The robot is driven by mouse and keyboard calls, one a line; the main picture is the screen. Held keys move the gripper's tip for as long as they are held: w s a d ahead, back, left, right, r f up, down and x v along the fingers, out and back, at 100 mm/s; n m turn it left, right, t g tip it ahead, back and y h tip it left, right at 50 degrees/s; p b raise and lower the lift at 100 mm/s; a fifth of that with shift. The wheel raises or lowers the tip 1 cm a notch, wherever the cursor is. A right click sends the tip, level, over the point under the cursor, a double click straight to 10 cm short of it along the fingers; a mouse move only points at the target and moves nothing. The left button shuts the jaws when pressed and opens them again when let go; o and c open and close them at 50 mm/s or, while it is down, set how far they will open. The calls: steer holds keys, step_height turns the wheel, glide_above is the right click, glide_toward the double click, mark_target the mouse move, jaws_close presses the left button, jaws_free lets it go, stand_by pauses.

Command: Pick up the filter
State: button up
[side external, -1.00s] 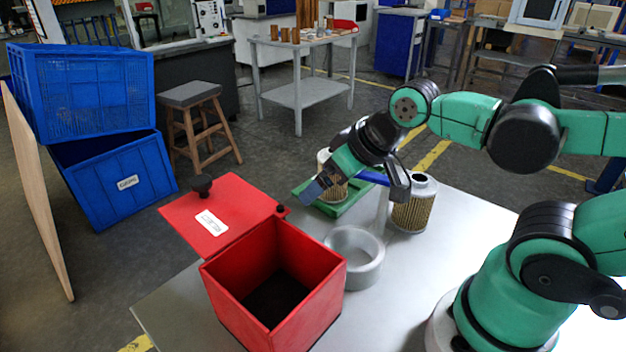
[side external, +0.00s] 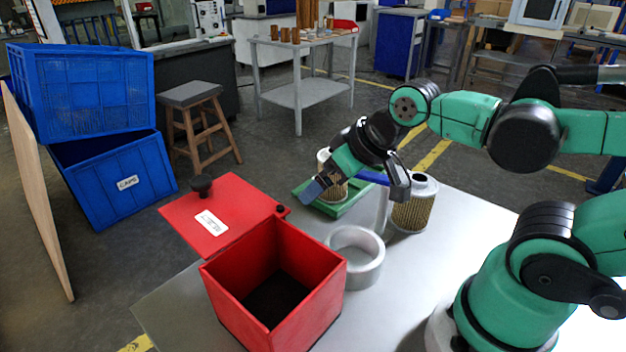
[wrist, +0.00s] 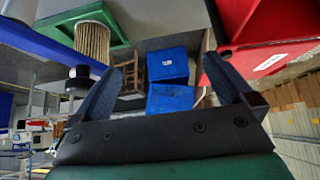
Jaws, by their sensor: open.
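One pleated tan filter with a pale top (side external: 332,176) stands on a green tray (side external: 352,205) behind my gripper, partly hidden by it. A filter on that green tray also shows at the upper left of the wrist view (wrist: 92,40). A second, larger filter with a grey metal cap (side external: 413,205) stands upright on the table to the right. My gripper (side external: 313,190) is tilted toward the left above the table, near the tray. In the wrist view its two fingers (wrist: 161,63) are spread apart with nothing between them.
An open red box (side external: 322,290) with its lid (side external: 220,215) folded back stands at the table's front left. A grey ring (side external: 362,275) lies beside it. A blue bar shows behind my gripper. Blue crates (side external: 115,185) stand beyond the table.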

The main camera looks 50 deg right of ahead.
stand_by(0.4)
step_height(320, 180, up, 5)
steer(key=d+g, duration=0.1)
steer(key=d, duration=0.2)
steer(key=s+d+n+g, duration=0.1)
steer(key=d, duration=0.2)
steer(key=d+n+g+h, duration=0.1)
steer(key=d, duration=0.2)
steer(key=shift+s+d+g, duration=0.1)
steer(key=shift+s+g, duration=0.3)
steer(key=s+d+n+g, duration=0.3)
steer(key=s+d, duration=0.2)
steer(key=d, duration=0.3)
steer(key=y, duration=0.1)
glide_above(415, 195)
steer(key=w+d, duration=0.1)
steer(key=d, duration=0.3)
steer(key=f, duration=0.6)
steer(key=shift+a+f, duration=0.2)
steer(key=shift+f, duration=4.3)
steer(key=c, duration=0.9)
